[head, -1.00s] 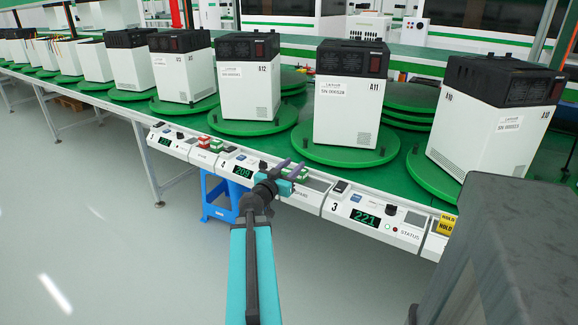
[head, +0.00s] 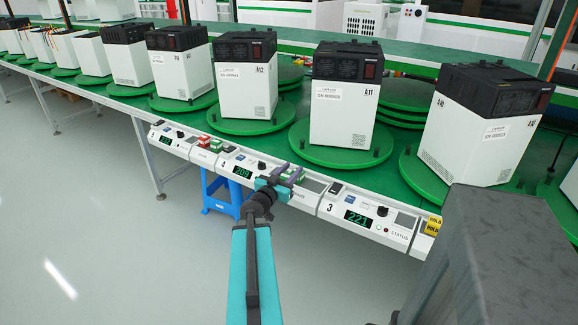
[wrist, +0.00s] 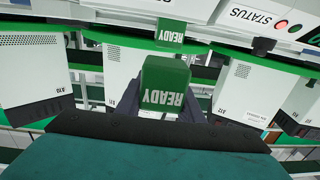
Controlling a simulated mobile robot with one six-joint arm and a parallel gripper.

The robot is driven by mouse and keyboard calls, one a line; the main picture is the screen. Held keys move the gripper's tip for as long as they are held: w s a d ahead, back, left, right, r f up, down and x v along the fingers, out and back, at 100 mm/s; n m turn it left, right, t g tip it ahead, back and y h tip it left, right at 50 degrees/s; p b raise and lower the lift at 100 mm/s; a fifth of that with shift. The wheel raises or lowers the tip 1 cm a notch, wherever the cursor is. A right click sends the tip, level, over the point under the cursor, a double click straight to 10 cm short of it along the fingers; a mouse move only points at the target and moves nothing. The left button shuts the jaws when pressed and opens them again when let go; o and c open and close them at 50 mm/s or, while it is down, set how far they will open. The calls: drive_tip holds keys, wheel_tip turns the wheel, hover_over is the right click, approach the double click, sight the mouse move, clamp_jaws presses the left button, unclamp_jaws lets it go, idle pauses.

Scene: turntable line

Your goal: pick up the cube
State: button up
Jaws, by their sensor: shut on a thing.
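My gripper (wrist: 166,98) is shut on a green cube (wrist: 163,88), which fills the space between its two dark fingers in the wrist view. The cube's face carries white "READY" lettering, upside down in this view. In the head view my gripper (head: 289,174) is over the front control strip, left of the "221" display. There the held cube is small and partly hidden by the fingers, so its height above the strip is hard to tell. A second green "READY" block (wrist: 170,32) shows beyond it in the wrist view.
The control strip (head: 345,211) runs along the table's front edge, with buttons and displays. White machines (head: 344,105) stand on green turntables (head: 321,153) behind. A blue stool (head: 219,190) is below. Open floor lies at left.

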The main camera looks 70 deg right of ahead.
drive_tip(key=shift+s+a+r+p, duration=0.2)
drive_tip(key=shift+a+p, duration=0.4)
drive_tip(key=shift+p, duration=1.75)
drive_tip(key=shift+f, duration=0.1)
